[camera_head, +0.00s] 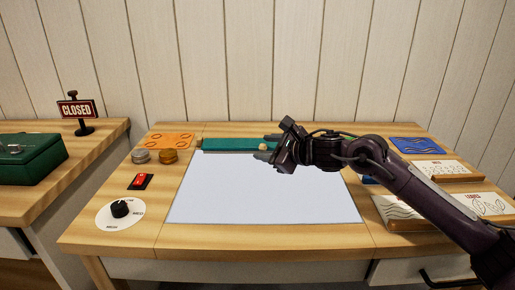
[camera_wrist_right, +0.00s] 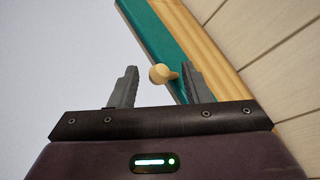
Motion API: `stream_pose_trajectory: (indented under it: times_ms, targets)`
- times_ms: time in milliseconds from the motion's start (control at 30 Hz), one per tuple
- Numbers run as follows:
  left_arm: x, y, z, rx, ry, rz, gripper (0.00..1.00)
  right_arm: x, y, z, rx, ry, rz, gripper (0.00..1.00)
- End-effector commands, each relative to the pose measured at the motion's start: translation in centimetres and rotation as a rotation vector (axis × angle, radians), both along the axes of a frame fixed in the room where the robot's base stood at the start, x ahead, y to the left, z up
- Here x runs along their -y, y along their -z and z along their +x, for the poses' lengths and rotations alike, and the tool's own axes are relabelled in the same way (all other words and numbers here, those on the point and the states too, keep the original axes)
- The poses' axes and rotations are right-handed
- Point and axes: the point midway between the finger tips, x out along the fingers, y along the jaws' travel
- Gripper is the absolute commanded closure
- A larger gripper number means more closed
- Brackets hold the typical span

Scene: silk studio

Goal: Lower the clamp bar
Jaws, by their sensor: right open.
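The green clamp bar (camera_head: 228,144) lies along the back edge of the white work surface (camera_head: 255,195) on the table. A small light wooden knob (camera_head: 263,147) sits on the bar. My right gripper (camera_head: 268,148) is at the knob, its arm coming in from the right. In the right wrist view the open fingers (camera_wrist_right: 160,88) are on either side of the knob (camera_wrist_right: 161,73), with a gap on the left; the right finger overlaps it closely, and I cannot tell if they touch. The bar (camera_wrist_right: 165,40) runs diagonally behind. The bar's right part is hidden behind my gripper. My left gripper is out of view.
A dial (camera_head: 121,208), a red switch (camera_head: 140,181), two round tins (camera_head: 168,156) and an orange sheet (camera_head: 168,141) are on the left. Patterned boards (camera_head: 440,170) and a blue sheet (camera_head: 416,146) are on the right. The wall stands close behind the table.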

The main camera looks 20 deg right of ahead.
Motion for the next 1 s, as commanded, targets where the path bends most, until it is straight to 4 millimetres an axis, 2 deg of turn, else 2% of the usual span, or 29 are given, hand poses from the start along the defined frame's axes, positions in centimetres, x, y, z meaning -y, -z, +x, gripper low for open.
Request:
stream_pose_trajectory:
  times_ms: [200, 567, 900, 1000]
  targets:
    - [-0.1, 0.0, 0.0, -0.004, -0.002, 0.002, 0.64, -1.3, 0.9, 2.4, 0.0, 0.0, 0.002, 0.57]
    - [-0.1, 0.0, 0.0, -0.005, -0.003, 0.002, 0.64, -1.6, 1.2, 2.9, -0.001, 0.001, 0.0, 0.57]
    - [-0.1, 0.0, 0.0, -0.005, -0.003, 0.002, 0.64, -1.6, 1.2, 2.9, -0.001, 0.001, 0.0, 1.0]
    - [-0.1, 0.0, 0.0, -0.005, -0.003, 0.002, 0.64, -1.6, 1.2, 2.9, -0.002, 0.0, 0.001, 1.0]
